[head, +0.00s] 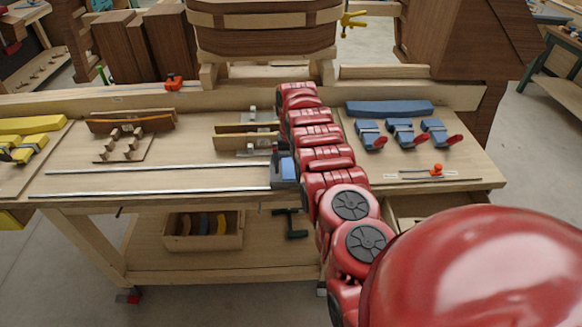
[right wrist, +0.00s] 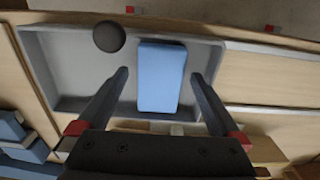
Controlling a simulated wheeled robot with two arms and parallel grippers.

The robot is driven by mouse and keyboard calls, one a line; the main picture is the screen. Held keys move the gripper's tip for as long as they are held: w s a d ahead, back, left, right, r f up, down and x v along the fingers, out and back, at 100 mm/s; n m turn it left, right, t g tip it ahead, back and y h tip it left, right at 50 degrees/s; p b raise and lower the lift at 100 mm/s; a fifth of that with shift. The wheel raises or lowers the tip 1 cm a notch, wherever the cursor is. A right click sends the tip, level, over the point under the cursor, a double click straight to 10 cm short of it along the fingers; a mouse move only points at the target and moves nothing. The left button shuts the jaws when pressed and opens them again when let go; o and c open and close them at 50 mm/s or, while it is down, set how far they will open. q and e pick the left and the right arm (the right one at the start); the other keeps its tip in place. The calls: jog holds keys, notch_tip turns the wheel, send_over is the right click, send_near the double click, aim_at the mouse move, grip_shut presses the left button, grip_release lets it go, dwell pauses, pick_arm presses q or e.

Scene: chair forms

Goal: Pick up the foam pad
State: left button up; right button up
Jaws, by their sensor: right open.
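The foam pad is a light blue rounded block (right wrist: 162,90) in a shallow grey tray (right wrist: 70,75), seen in the right wrist view. My right gripper (right wrist: 160,75) is open and empty, with one finger on each side of the pad in the picture and gaps between. I cannot tell how far above the pad the fingertips are. In the head view my arm hides most of the tray and the gripper. My left gripper is not in view.
A dark round knob (right wrist: 108,37) sits in the tray left of the pad. Blue clamps with red tips (head: 406,133) and a blue curved piece (head: 390,108) lie to the right on the workbench (head: 215,178). Long metal rods (head: 160,168) and wooden parts (head: 131,121) lie to the left.

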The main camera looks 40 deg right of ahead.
jog(key=shift+f, duration=0.6)
jog(key=shift+r, duration=0.1)
jog(key=shift+c, duration=0.3)
jog(key=c, duration=1.2)
jog(key=shift+r, duration=0.15)
